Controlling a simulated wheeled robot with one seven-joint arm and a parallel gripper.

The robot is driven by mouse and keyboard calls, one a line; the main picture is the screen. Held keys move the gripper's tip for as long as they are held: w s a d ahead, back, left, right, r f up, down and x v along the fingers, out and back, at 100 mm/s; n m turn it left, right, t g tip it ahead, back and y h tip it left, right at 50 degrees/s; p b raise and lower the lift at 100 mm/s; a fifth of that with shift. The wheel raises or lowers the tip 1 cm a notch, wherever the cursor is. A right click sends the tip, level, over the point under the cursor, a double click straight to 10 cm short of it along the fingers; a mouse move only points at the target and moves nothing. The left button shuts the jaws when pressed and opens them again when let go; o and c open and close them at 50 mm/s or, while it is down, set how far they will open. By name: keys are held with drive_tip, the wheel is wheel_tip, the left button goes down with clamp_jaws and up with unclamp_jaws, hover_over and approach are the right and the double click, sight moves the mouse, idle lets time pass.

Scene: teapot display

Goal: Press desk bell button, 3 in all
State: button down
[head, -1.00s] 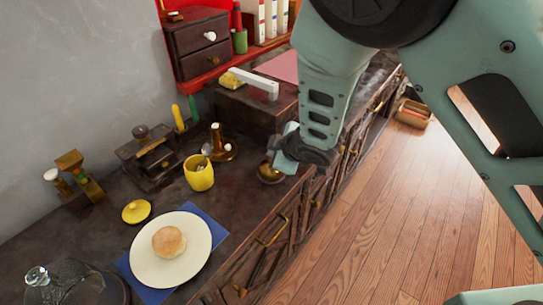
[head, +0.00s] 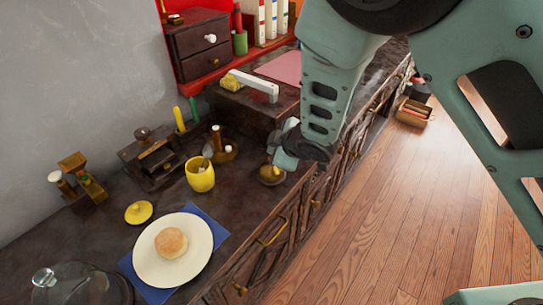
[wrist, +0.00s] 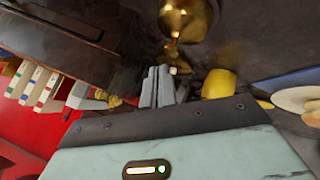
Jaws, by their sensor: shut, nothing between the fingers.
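The desk bell (head: 271,175) is a small brass dome with a button on top. It stands on the dark counter near its front edge. It also shows in the wrist view (wrist: 188,18) as a shiny gold shape at the top, with its small button toward the fingertips. My gripper (head: 280,145) is just above the bell, with a small gap showing between them. In the wrist view, the two grey fingers of my gripper (wrist: 160,75) are together and empty, pointing toward the bell. My wrist partly hides the fingers in the head view.
A yellow cup (head: 200,176) with a spoon stands left of the bell. A white plate (head: 173,262) with a bun lies on a blue mat nearer. A raised dark box (head: 248,108) stands behind the bell. Open wooden floor (head: 370,210) lies to the right.

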wheel_tip(320, 180, up, 5)
drive_tip(key=p, duration=0.3)
drive_tip(key=shift+p, duration=0.35)
drive_tip(key=shift+r, duration=0.1)
idle(0.6)
drive_tip(key=s+d+r+m+g+h, duration=0.1)
drive_tip(key=s+d+r, duration=0.3)
drive_tip(key=s, duration=0.6)
drive_tip(key=s+d+r+m+g+h+p, duration=0.1)
drive_tip(key=s+d+r+m+g, duration=0.3)
drive_tip(key=s, duration=0.5)
drive_tip(key=s+d+r+m+g+h+p, duration=0.1)
drive_tip(key=s+d+r, duration=0.4)
drive_tip(key=s, duration=0.5)
wheel_tip(320, 180, up, 2)
drive_tip(key=shift+s+r+m+g+h, duration=0.1)
drive_tip(key=shift+s+m+g+h, duration=0.2)
drive_tip(key=shift+m+g+h, duration=0.65)
